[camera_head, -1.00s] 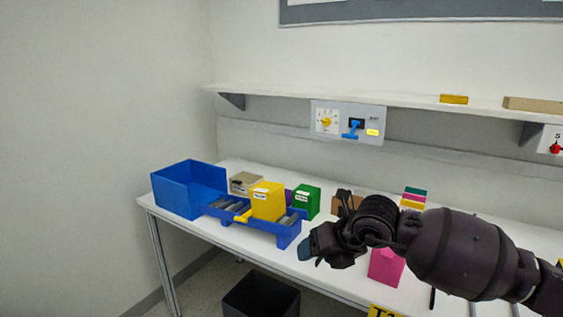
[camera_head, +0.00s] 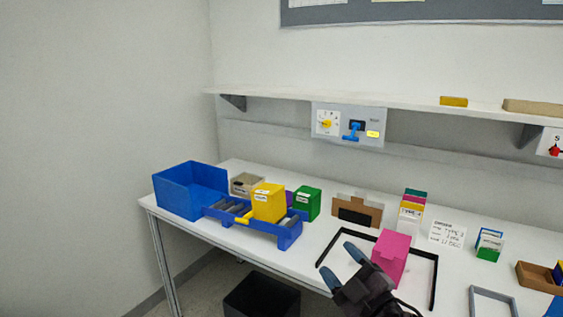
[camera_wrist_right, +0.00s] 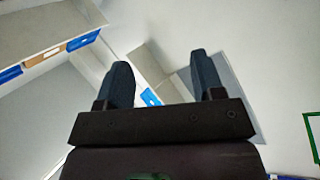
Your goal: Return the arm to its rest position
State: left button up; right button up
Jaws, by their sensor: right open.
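My right gripper (camera_head: 346,264) is at the lower middle of the head view, over the front part of the table, just left of a pink box. It is open and empty, with two blue-grey fingertips apart. In the right wrist view the two fingers (camera_wrist_right: 159,82) stand wide apart with nothing between them. The switch panel (camera_head: 348,124) is fixed under the wall shelf, with a yellow dial (camera_head: 326,123) at its left, a blue lever handle and a lit yellow label. The gripper is well away from the panel. My left gripper does not show.
The white table (camera_head: 303,252) carries a blue bin (camera_head: 188,190), a yellow box (camera_head: 268,203), a green box (camera_head: 307,202) and the pink box (camera_head: 391,256) inside a black frame. A black bin (camera_head: 262,297) stands on the floor. The shelf (camera_head: 400,99) overhangs the back.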

jog(key=s+d+f+m+g+h, duration=0.2)
jog(key=s+d+f+m+h, duration=0.25)
jog(key=f, duration=0.35)
jog(key=s+d+f+m+g+h, duration=0.1)
jog(key=s+d+f+m+h, duration=0.35)
jog(key=f, duration=0.45)
jog(key=s+d+f+m+g+h, duration=0.1)
jog(key=s+d+f+m+g, duration=0.1)
jog(key=s+f, duration=0.4)
jog(key=s+d+f+m+g, duration=0.2)
jog(key=s+d+f+m, duration=0.2)
jog(key=s, duration=0.9)
notch_tip(320, 180, down, 2)
jog(key=shift+d+f+h+p, duration=0.2)
jog(key=shift+d+h+p, duration=0.15)
jog(key=shift+h, duration=0.05)
